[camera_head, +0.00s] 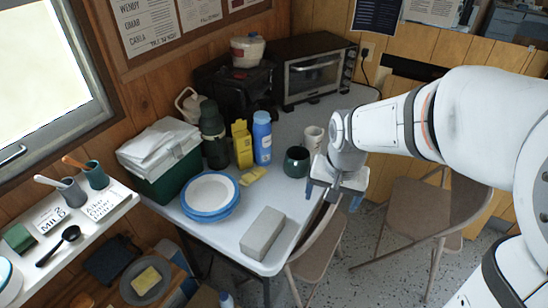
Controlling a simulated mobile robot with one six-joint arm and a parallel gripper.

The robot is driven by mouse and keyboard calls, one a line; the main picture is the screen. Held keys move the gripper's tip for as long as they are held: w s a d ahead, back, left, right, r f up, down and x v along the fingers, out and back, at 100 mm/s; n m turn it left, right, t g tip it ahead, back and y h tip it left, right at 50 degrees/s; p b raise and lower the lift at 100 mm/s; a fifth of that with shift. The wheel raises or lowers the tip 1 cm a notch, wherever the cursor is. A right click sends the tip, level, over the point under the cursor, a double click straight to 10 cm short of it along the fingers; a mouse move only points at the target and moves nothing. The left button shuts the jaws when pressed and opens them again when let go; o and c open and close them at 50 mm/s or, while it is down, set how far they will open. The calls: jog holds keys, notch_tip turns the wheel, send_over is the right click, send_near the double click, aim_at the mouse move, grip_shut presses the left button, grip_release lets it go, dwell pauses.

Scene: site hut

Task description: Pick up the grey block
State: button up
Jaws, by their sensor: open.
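The grey block (262,233) lies flat on the light table (292,207) near its front edge, right of the blue-rimmed plates. It is fully in view and nothing touches it. My gripper (341,203) is open and empty. It points down at the table's right edge, to the right of the block and apart from it. My white arm comes in from the right.
Blue-rimmed plates (210,194), a dark green mug (297,162) and a pale mug (313,139) share the table. A blue bottle (262,138), yellow box (242,144) and green flask stand behind. Folding chairs (422,205) stand at the right. Table around the block is clear.

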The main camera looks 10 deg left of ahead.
jog(key=shift+o, duration=0.4)
jog(key=w+a+f+m, duration=0.1)
jog(key=w+a+f, duration=0.1)
jog(key=a+f, duration=0.3)
jog(key=shift+w+a+f+g, duration=0.3)
jog(key=shift+a+g, duration=0.1)
jog(key=shift+a, duration=0.75)
jog(key=m, duration=0.1)
send_over(263, 226)
jog(key=shift+g, duration=0.3)
jog(key=f, duration=0.5)
jog(key=d+f, duration=0.1)
jog(key=f, duration=0.1)
jog(key=shift+w+f, duration=0.2)
jog(key=shift+w, duration=0.05)
jog(key=f, duration=0.5)
jog(key=a+f, duration=0.1)
jog(key=f, duration=0.2)
jog(key=shift+s+f, duration=0.2)
jog(key=shift+s, duration=0.05)
jog(key=shift+c, duration=0.2)
jog(key=shift+r, duration=0.1)
jog(key=c, duration=1.9)
